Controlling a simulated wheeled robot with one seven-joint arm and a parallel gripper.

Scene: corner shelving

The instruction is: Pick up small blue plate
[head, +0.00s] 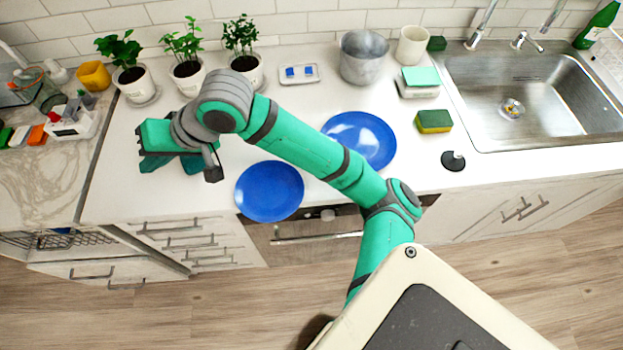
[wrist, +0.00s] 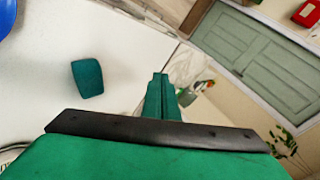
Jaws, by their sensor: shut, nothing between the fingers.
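The small blue plate (head: 269,191) lies flat at the counter's front edge in the head view. A larger blue plate (head: 359,140) lies behind it to the right, partly hidden by my arm. My gripper is left of the small plate in the head view, apart from it. In the wrist view my gripper (wrist: 161,82) is shut with its fingers together and empty. A blue edge (wrist: 5,16) shows in that view's top left corner; I cannot tell which plate it is.
A dark teal block (wrist: 87,78) shows over the white counter in the wrist view. Potted plants (head: 187,65) stand behind my gripper. A metal pot (head: 363,58), a sponge (head: 433,121) and the sink (head: 530,95) are to the right.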

